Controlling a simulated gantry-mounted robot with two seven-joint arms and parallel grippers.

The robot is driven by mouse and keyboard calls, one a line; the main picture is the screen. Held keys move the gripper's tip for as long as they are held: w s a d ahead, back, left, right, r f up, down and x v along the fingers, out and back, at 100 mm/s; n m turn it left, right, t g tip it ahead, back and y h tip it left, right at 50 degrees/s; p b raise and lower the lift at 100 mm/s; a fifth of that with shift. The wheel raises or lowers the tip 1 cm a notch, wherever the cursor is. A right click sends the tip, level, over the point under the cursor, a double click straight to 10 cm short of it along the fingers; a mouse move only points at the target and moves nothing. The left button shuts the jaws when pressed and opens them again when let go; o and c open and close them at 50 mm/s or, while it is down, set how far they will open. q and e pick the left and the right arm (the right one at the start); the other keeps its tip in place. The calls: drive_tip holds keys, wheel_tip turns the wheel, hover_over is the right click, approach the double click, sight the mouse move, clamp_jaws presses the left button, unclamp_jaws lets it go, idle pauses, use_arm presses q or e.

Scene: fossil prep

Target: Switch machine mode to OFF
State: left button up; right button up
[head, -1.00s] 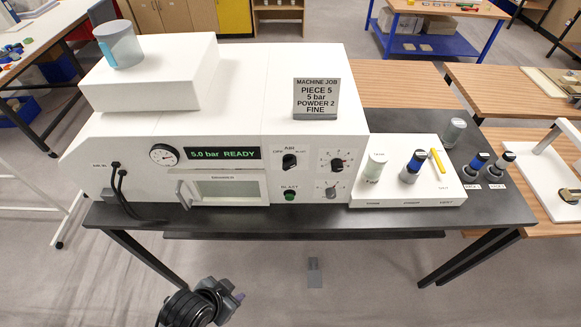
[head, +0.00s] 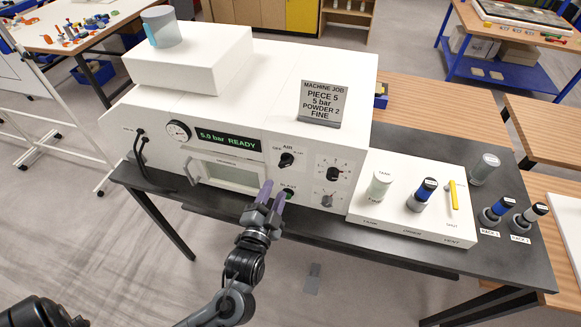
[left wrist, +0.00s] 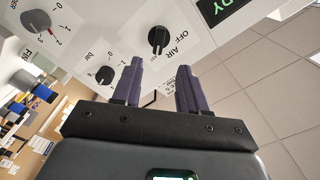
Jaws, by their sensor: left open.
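The white machine (head: 220,115) stands on a dark table, and its green display (head: 229,140) reads "5.0 bar READY". The black AIR knob (head: 286,160) is on the front panel, with OFF printed at its upper left. It also shows in the left wrist view (left wrist: 160,40), just beyond the fingertips; its exact pointer direction is hard to tell. My left gripper (head: 271,191) is open and empty, in front of the panel below the AIR knob. Its purple fingers (left wrist: 160,82) stand apart in the left wrist view. The BLAST button (head: 289,195) is partly hidden by them. My right gripper is not in view.
Two dials (head: 333,173) sit right of the AIR knob. A job sign (head: 322,103) stands on top of the machine. A white tray (head: 400,225) with bottles and a yellow tool (head: 453,196) is at the right.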

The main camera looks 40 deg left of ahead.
sight(286, 166)
use_arm(q)
drive_tip(key=p+x, duration=0.2)
drive_tip(key=x, duration=0.5)
drive_tip(key=shift+w+r, duration=0.1)
drive_tip(key=shift+w, duration=0.35)
drive_tip(key=shift+x, duration=0.8)
drive_tip(key=shift+c, duration=0.4)
clamp_jaws()
